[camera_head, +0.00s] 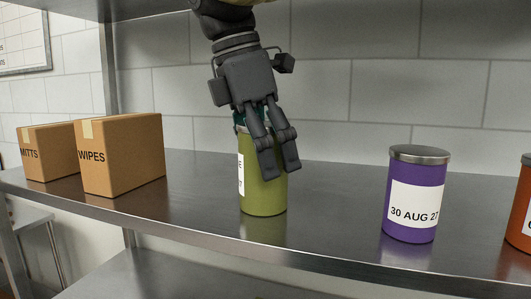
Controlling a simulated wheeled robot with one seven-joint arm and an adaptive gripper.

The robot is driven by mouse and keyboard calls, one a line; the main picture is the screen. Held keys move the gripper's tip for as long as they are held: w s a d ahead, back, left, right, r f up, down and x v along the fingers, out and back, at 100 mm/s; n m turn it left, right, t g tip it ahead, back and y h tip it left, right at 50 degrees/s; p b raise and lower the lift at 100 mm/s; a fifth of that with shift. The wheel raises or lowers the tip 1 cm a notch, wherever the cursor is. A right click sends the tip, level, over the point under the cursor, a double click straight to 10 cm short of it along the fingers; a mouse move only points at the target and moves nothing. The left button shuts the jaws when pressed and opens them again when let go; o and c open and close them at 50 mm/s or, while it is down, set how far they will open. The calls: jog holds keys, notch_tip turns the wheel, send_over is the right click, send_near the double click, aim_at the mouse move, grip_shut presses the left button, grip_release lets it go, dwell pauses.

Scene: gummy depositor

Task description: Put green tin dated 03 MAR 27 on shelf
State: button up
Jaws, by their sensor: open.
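A green tin (264,198) stands upright on the metal shelf (330,225). Part of a white label shows at its left edge, and its date cannot be read. My gripper (279,172) is open and comes down from above over the tin. Its fingers lie in front of the tin's upper part in this view and hide much of its top and face. I cannot tell whether the fingers touch the tin.
Left stand cardboard boxes marked WIPES (135,160) and, partly hidden, MITTS (48,150). Right of the green tin is a purple tin (410,222) labelled 30 AUG 27. An orange-red tin (521,232) is cut off at the right edge. Bare shelf lies between green and purple tins.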

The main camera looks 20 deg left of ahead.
jog(key=p+v, duration=0.1)
jog(key=v, duration=0.2)
jog(key=shift+a+r, duration=0.15)
jog(key=shift+r, duration=0.15)
jog(key=s+a+p, duration=0.1)
jog(key=s+a, duration=0.6)
jog(key=a, duration=0.2)
jog(key=shift+a, duration=0.25)
jog(key=shift+f, duration=0.15)
